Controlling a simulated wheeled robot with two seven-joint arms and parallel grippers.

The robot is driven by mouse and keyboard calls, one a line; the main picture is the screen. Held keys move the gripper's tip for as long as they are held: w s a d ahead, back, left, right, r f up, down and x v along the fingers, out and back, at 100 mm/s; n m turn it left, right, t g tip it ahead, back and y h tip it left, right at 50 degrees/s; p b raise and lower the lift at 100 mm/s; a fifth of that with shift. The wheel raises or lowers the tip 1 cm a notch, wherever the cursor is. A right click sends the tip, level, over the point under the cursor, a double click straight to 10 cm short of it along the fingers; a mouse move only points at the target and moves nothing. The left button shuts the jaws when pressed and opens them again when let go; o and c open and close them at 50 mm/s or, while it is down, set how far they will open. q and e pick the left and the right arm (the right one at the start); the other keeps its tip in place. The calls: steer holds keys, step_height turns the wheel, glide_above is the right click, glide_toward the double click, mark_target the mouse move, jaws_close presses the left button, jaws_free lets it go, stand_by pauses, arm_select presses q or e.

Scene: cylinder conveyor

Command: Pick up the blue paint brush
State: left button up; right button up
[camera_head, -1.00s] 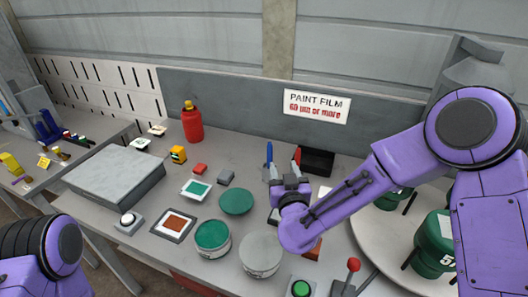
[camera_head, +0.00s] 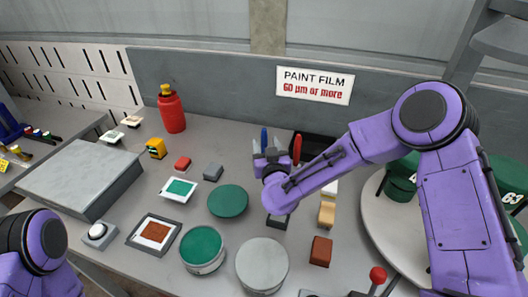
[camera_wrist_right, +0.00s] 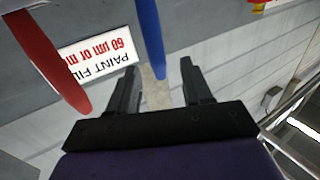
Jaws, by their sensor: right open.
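The blue paint brush (camera_head: 264,138) stands with its handle up at the back middle of the table, its lower part hidden behind my right gripper (camera_head: 266,160). In the right wrist view the blue handle (camera_wrist_right: 150,35) hangs down from the top edge, its end between the two open fingers (camera_wrist_right: 157,75) in the picture. I cannot tell whether it touches either finger. The red-handled brush (camera_head: 297,148) is just right of it, and shows left of the fingers in the wrist view (camera_wrist_right: 50,55). My left gripper is out of view.
A dark box (camera_head: 318,146) stands behind the red-handled brush. A round platform (camera_head: 380,225) with green cans is at the right. Round cans (camera_head: 203,248) and a green disc (camera_head: 228,201) lie in front. A red bottle (camera_head: 171,110) stands at the back left.

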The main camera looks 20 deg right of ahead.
mark_target(265, 137)
steer(key=w+p, duration=0.1)
steer(key=w, duration=0.1)
steer(key=w+d, duration=0.1)
steer(key=w, duration=0.1)
steer(key=shift+w+r+p, duration=0.15)
steer(key=shift+r+p, duration=0.05)
steer(key=shift+p, duration=0.2)
steer(key=shift+w+f, duration=0.15)
steer(key=shift+w, duration=0.1)
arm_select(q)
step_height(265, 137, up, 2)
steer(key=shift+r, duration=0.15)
arm_select(e)
steer(key=shift+a, duration=0.1)
jaws_close()
